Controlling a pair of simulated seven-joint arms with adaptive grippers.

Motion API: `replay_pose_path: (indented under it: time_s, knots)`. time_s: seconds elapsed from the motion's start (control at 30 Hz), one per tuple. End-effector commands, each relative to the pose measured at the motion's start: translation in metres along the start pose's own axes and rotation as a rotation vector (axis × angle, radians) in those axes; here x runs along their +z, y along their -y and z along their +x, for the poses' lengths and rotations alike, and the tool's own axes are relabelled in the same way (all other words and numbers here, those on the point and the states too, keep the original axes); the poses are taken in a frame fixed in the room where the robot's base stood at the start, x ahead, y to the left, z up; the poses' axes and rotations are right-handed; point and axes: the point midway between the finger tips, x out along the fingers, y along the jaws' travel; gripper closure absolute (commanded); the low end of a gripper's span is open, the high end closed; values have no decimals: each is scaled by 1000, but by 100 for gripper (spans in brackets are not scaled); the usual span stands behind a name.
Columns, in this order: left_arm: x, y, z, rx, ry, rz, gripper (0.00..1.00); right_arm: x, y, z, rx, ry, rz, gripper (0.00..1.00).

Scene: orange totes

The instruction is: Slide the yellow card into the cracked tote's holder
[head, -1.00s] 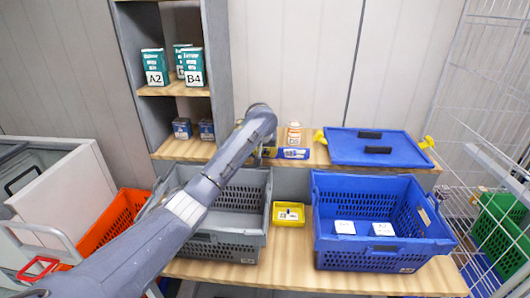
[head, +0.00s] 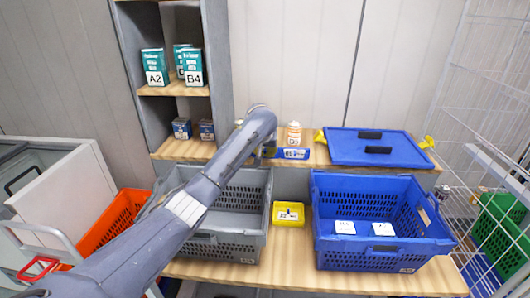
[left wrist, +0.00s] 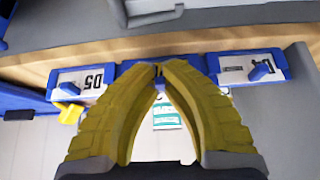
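My left arm reaches across the grey tote (head: 245,228) to the back shelf in the head view; its gripper is mostly hidden there behind the arm. In the left wrist view, the left gripper (left wrist: 157,70) has yellow fingers whose tips meet, with nothing clearly held between them. Blue items with white labels lie behind the tips, one label (left wrist: 83,82) reading D5. I cannot make out a separate yellow card. A small yellow tray (head: 289,222) stands between the totes. An orange tote (head: 113,228) is at the left; no crack is discernible on any tote. My right gripper is out of view.
A blue tote (head: 350,259) with two white-topped items stands at the right. On the back shelf are a blue labelled item (head: 314,155), a white-and-orange bottle (head: 294,131) and a blue lid (head: 345,148). A shelf unit (head: 215,80) rises at the left; wire mesh stands at the right.

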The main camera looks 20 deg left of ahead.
Motion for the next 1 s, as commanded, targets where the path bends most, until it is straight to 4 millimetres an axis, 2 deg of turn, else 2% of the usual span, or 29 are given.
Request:
replay_pose_path:
  time_s: [1.0]
  knots:
    - [-20, 0, -38, 1, -2, 0, 100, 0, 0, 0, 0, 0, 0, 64]
